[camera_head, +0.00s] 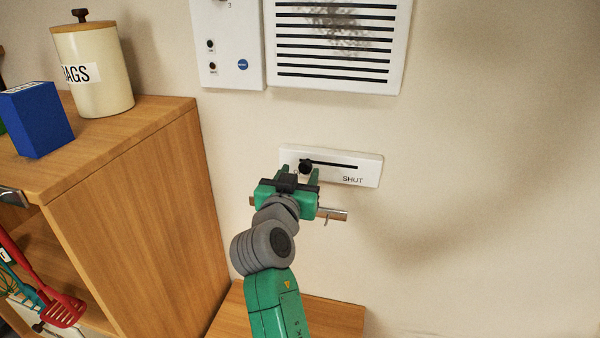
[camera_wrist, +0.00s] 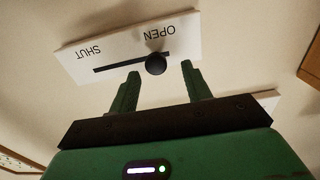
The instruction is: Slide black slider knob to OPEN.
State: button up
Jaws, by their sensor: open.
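The white slider panel (camera_head: 369,171) is on the wall, with a dark slot running across it; it also shows upside down in the wrist view (camera_wrist: 75,58). The black slider knob (camera_head: 305,166) is near the slot's left end, by the OPEN label in the wrist view, where the knob (camera_wrist: 155,64) shows whole. The SHUT label marks the other end. My gripper (camera_head: 299,174) is open and empty in front of the panel. In the wrist view its fingertips (camera_wrist: 160,70) appear on either side of the knob, with gaps; the remaining depth is unclear.
A horizontal bar (camera_head: 333,214) is on the wall below the panel. A vent grille (camera_head: 340,40) and a white control panel (camera_head: 228,45) are above. A wooden cabinet (camera_head: 140,210) with a canister (camera_head: 93,70) and blue box (camera_head: 37,118) stands left. The wall to the right is clear.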

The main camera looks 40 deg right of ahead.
jog(key=v, duration=0.6)
jog(key=shift+b, duration=0.3)
jog(key=s+a+r+n+t+y, duration=0.3)
jog(key=a+r+t, duration=0.25)
jog(key=a, duration=0.45)
jog(key=s+a+r+n+t+y, duration=0.2)
jog(key=s+a+r+t+y, duration=0.15)
jog(key=a+r, duration=0.5)
jog(key=s+a+r+n+t+y, duration=0.3)
jog(key=s+a+y, duration=0.1)
jog(key=s+a, duration=0.25)
jog(key=s+a+r+n+t+y, duration=0.2)
jog(key=s+a+r+n+y, duration=0.15)
jog(key=s+a, duration=0.3)
notch_tip(320, 180, up, 13)
jog(key=p, duration=1.3)
jog(key=shift+a+m+y+p, duration=0.3)
jog(key=shift+m+y, duration=0.1)
jog(key=shift+m, duration=0.05)
jog(key=shift+o, duration=0.4)
